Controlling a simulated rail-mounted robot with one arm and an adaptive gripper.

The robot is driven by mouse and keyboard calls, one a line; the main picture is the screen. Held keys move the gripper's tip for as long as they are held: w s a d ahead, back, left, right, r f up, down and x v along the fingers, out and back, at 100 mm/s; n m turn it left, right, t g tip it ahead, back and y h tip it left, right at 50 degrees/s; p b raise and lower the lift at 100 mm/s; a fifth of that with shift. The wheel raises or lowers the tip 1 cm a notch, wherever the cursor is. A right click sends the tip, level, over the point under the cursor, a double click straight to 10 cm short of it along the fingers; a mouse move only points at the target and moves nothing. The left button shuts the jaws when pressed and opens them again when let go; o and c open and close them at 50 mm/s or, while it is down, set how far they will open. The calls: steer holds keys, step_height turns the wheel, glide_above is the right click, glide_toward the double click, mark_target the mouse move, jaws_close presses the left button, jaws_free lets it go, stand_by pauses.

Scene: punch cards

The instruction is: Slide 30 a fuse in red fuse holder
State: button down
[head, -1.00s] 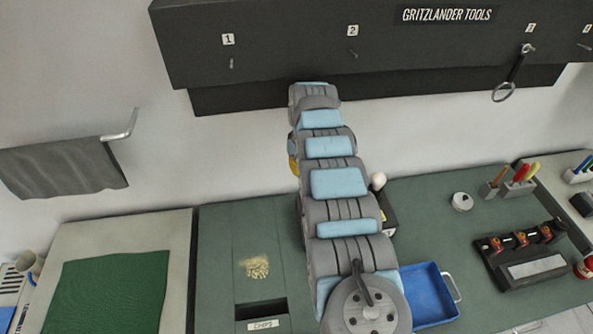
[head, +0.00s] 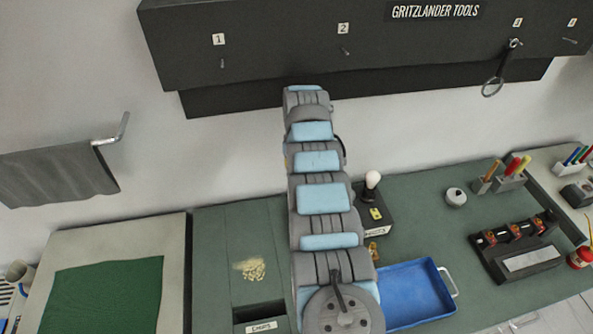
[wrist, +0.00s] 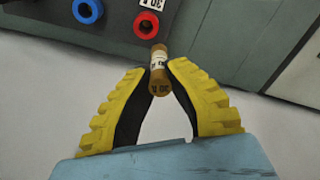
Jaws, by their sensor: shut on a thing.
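My gripper (wrist: 159,82) has yellow and black fingers and is shut on a brownish fuse (wrist: 158,72) with a pale, partly readable "30" label in the wrist view. The fuse's far end points toward the red fuse holder (wrist: 146,25), a red ring on a dark panel. The fuse appears close to the ring but outside it; the exact gap is hard to tell. A blue fuse holder (wrist: 87,10) sits left of the red one, cut by the top edge. In the head view my arm hides the gripper, the fuse and the holders.
A "30" label (wrist: 153,4) sits above the red holder. In the head view, a black tool rack (head: 260,60) spans the wall. The bench holds a blue tray (head: 415,296), a black fixture (head: 515,250), a small lamp (head: 371,181) and a green mat (head: 105,295).

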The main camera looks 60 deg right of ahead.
steer(key=shift+f, duration=0.1)
stand_by(0.5)
steer(key=shift+s+d+f+m+b, duration=0.15)
steer(key=shift+f+m+b, duration=0.1)
steer(key=shift+m+b, duration=0.25)
steer(key=shift+d, duration=0.1)
steer(key=shift+s+f+m, duration=0.1)
steer(key=shift+f+m, duration=0.15)
steer(key=shift+m, duration=0.05)
steer(key=shift+s+d+f+m+b, duration=0.25)
steer(key=shift+s+f+m+b, duration=0.15)
steer(key=shift+m+b, duration=0.25)
steer(key=shift+s+d+m, duration=0.15)
steer(key=shift+m, duration=0.1)
